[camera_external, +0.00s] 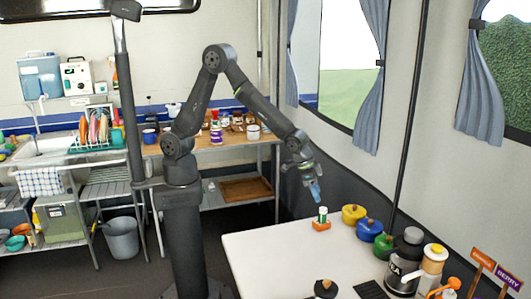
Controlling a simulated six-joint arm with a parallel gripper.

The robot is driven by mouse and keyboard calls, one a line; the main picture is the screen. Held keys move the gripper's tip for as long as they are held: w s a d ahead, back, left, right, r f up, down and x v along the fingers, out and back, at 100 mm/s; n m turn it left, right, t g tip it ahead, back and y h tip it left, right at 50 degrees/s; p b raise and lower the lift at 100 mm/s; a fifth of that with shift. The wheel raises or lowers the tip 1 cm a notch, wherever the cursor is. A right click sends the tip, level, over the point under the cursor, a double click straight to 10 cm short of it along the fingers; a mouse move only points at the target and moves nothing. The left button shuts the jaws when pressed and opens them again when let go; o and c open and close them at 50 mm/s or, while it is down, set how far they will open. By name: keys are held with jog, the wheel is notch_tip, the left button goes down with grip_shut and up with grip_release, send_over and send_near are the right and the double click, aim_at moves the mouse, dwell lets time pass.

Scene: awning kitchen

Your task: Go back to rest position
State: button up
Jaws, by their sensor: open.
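My arm is bent, raised at the elbow and reaching to the right.
A yellow pot (353,214), a blue pot (368,229) and a green pot (384,245) line the table's far right side. A dark-lidded item (325,288) is at the front. The table's left part is clear.

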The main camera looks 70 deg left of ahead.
aim_at(324, 208)
jog(key=x, duration=0.7)
jog(key=shift+w+f, duration=0.1)
jog(key=shift+f, duration=0.2)
jog(key=shift+w+d+r, duration=0.15)
jog(key=shift+w+r, duration=0.05)
notch_tip(324, 208, up, 3)
jog(key=shift+r, duration=0.2)
jog(key=s+d+r, duration=0.4)
jog(key=s+r, duration=0.3)
jog(key=s, duration=0.4)
jog(key=s+d+f+m+g+h, duration=0.15)
jog(key=d+m, duration=0.25)
jog(key=d, duration=0.9)
jog(key=s+d+f+m+g+h, duration=0.1)
jog(key=s+d+f+m, duration=0.2)
jog(key=d, duration=1)
jog(key=w+f, duration=0.2)
jog(key=w, duration=0.4)
jog(key=shift+w+f+m, duration=0.25)
jog(key=shift+f+m, duration=0.15)
